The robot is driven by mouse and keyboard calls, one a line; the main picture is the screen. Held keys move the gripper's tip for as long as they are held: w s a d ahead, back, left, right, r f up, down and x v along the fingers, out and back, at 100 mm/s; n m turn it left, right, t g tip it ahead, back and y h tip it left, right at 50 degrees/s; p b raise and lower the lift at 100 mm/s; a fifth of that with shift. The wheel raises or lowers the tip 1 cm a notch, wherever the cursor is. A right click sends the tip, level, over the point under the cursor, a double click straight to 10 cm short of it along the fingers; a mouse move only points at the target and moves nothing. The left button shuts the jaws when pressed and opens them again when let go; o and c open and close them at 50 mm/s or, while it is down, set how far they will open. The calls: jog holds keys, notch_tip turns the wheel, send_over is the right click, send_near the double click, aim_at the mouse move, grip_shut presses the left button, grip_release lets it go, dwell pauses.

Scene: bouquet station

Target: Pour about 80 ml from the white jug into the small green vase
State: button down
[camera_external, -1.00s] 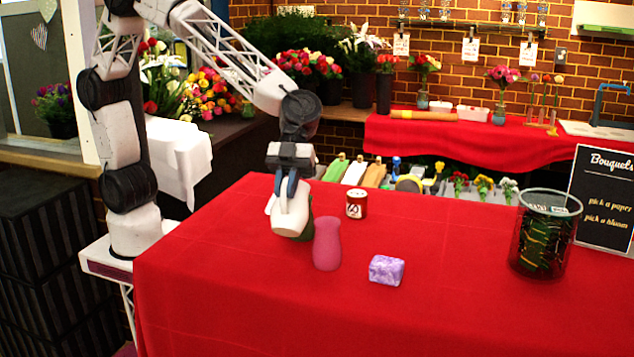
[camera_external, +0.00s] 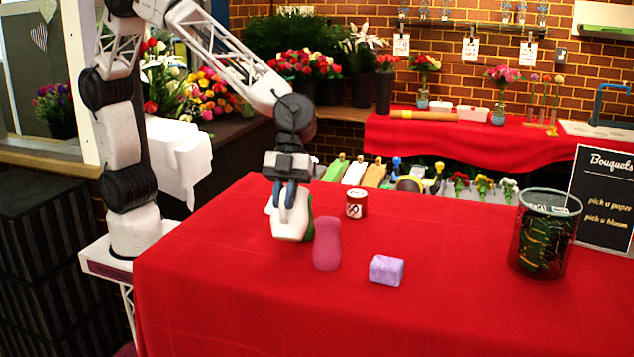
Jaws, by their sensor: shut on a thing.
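The white jug (camera_external: 287,229) is in my gripper (camera_external: 286,200), at the left part of the red-covered table. My gripper points down and is shut on the jug. The jug looks close to upright; I cannot tell whether its base touches the cloth. The small green vase (camera_external: 308,226) shows as a green strip just right of the jug, mostly hidden behind it. I cannot tell whether jug and vase touch. The vase's opening and any liquid are not visible.
A pink vase (camera_external: 327,245) stands close to the right of the jug. A red-and-white can (camera_external: 356,205) is behind it, and a purple block (camera_external: 386,270) lies to the right. A dark wire-mesh bin (camera_external: 544,235) and a sign (camera_external: 606,195) stand far right. The table's middle right is clear.

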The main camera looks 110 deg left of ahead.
jog(key=shift+w+d+f+g+y, duration=0.2)
jog(key=shift+d+f+g+y, duration=0.05)
jog(key=shift+d+f+y, duration=1.5)
jog(key=shift+w+d+f+g+y, duration=0.25)
jog(key=shift+d+f+y, duration=1.2)
jog(key=shift+f+y, duration=0.55)
